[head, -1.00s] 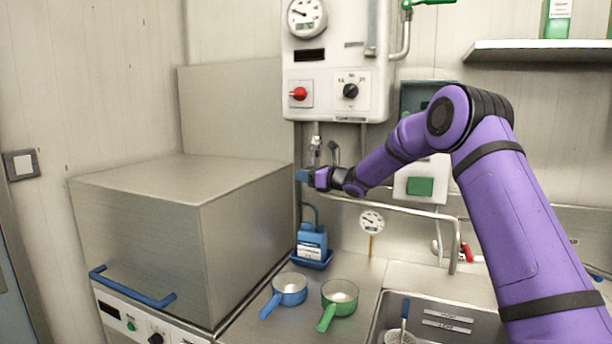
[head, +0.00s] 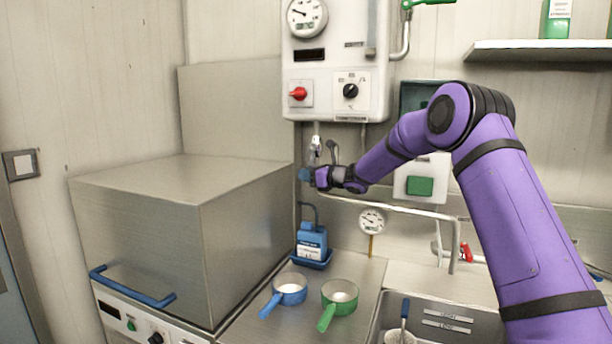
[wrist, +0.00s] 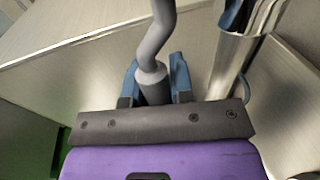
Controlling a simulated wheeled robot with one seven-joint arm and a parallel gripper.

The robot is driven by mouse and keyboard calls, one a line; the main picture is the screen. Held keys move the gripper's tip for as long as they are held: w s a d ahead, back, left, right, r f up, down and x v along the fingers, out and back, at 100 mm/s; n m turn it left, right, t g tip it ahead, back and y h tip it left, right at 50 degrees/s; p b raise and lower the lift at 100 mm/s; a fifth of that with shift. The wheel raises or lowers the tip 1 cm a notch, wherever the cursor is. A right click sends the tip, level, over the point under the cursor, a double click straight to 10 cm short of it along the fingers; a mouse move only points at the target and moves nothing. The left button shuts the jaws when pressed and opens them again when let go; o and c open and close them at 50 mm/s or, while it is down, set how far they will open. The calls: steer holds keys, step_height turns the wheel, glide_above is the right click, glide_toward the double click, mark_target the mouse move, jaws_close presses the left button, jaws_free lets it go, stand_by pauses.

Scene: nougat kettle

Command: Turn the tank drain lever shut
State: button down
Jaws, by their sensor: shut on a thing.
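The tank drain lever shows in the wrist view as a bent grey rod (wrist: 157,35) with a thicker grey grip at its near end. My gripper (wrist: 154,80) has its two blue fingers on either side of that grip and is shut on it. In the head view my gripper (head: 305,174) is below the white wall tank (head: 334,100), beside the pipework under it. A small grey bent piece (head: 332,151) shows just above my wrist. The held end of the lever is hidden there by my gripper, and the valve body is hard to make out.
A large steel hood (head: 180,195) stands close on the left. Below are a blue bottle (head: 312,240), a blue pan (head: 290,289), a green pan (head: 340,296) and a round gauge (head: 372,221). A steel pipe (head: 420,211) runs right, behind my arm, over the sink.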

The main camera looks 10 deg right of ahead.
steer(key=shift+s+d+g+h, duration=0.35)
steer(key=shift+d+g+h, duration=0.15)
steer(key=shift+g+h, duration=0.1)
steer(key=shift+s+d+g+h, duration=0.35)
steer(key=shift+d+g+h, duration=0.15)
steer(key=shift+g+h, duration=0.1)
steer(key=shift+s+d+r+n+g+h, duration=0.25)
steer(key=shift+s+d+g+h, duration=0.15)
steer(key=shift+d+g+h, duration=0.2)
steer(key=shift+s+d+r+n+g+h, duration=0.2)
steer(key=shift+s+d+g+h, duration=0.15)
steer(key=shift+d+g+h, duration=0.25)
steer(key=shift+a, duration=0.15)
steer(key=c, duration=1)
jaws_free()
steer(key=s+d+r, duration=0.1)
steer(key=s+d, duration=0.8)
steer(key=s, duration=0.2)
steer(key=shift+r, duration=0.35)
